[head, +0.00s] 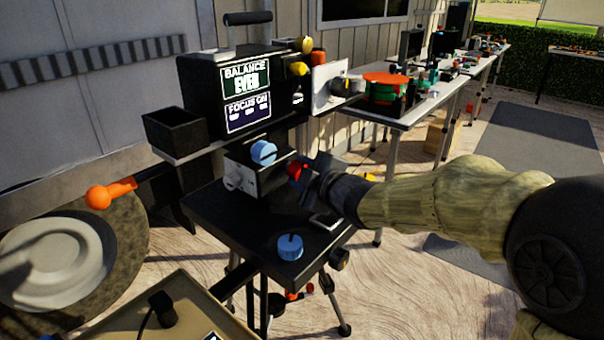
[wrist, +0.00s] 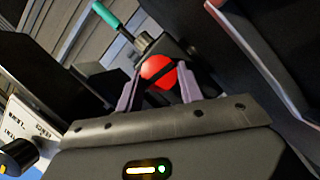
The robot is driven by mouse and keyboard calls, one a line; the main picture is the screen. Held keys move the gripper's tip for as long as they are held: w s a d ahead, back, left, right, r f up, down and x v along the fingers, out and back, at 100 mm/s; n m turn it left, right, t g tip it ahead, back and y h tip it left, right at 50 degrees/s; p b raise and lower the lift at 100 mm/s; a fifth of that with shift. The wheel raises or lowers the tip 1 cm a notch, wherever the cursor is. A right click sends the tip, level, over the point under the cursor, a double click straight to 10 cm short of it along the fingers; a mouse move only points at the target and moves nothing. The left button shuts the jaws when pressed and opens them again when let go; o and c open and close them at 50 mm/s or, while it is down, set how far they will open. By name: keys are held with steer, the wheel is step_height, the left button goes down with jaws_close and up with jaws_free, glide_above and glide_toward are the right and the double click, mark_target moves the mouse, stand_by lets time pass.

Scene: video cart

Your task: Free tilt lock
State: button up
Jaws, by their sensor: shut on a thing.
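A red round knob (wrist: 158,72) with a dark band across it sits between the two fingers of my gripper (wrist: 160,84) in the wrist view. The fingers touch its sides. In the head view the red knob (head: 294,171) shows at the right side of a grey box-shaped unit (head: 255,181) on a black stand top, with my gripper (head: 303,172) reaching it from the right. My gripper partly hides the knob and its mount. No label on the knob can be read, so I cannot tell whether it is the tilt lock.
A light-blue knob (head: 263,152) is on the unit, another (head: 290,247) on the black stand top (head: 225,215). Behind stands a black panel (head: 208,98) reading "BALANCE EVEN" and "FOCUS ON". An orange handle (head: 110,194) juts out at left. A tan tray (head: 190,290) is in front.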

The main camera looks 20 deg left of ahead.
steer(key=o, duration=1)
steer(key=shift+d, duration=0.1)
steer(key=p+v, duration=0.5)
steer(key=v, duration=1.2)
steer(key=shift+s, duration=0.15)
